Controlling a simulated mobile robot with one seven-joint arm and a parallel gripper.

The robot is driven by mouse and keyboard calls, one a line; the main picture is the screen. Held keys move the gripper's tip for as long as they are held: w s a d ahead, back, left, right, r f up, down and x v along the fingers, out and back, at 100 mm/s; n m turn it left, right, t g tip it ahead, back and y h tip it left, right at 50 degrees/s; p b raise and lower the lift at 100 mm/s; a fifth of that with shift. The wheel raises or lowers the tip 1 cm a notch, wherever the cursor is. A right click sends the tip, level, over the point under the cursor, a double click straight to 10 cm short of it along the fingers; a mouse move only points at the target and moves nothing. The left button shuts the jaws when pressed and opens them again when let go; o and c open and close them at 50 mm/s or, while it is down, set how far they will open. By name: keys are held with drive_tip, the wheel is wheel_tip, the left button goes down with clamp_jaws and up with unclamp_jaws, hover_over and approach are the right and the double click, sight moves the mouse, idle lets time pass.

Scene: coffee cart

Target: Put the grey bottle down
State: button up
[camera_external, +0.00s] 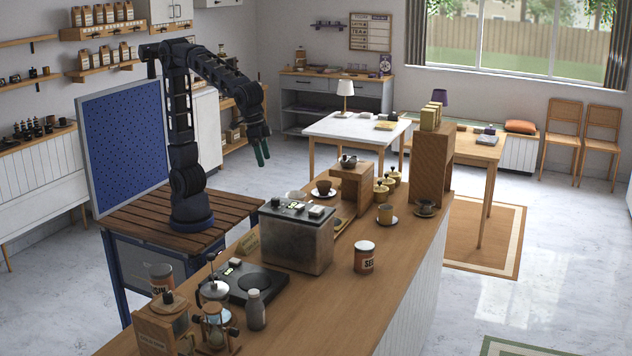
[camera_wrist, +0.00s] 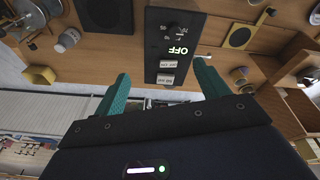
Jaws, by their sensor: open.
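The grey bottle (camera_external: 256,310) stands upright on the wooden counter (camera_external: 335,318), beside the right front corner of a black flat appliance (camera_external: 228,284) with a round plate. My gripper (camera_external: 262,152) hangs in the air behind the counter, well above and away from the bottle. In the wrist view my gripper (camera_wrist: 162,88) has its two teal fingers spread wide with nothing held between them. The black panel reading OFF (camera_wrist: 173,45) shows beyond the fingers.
A boxy metal machine (camera_external: 298,240) stands mid-counter, with an orange-labelled jar (camera_external: 364,257) to its right. Bare counter lies right of the bottle.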

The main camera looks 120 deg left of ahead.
drive_tip(key=s+a+f+m+t, duration=0.1)
drive_tip(key=s+a+f+m, duration=0.1)
drive_tip(key=s+a, duration=0.6)
drive_tip(key=s+a+f+m+t, duration=0.1)
drive_tip(key=s+a+f, duration=0.3)
drive_tip(key=s+a, duration=0.5)
drive_tip(key=s, duration=0.8)
drive_tip(key=shift+s+a+f+m, duration=0.2)
drive_tip(key=shift+s+m, duration=0.1)
drive_tip(key=shift+m, duration=0.1)
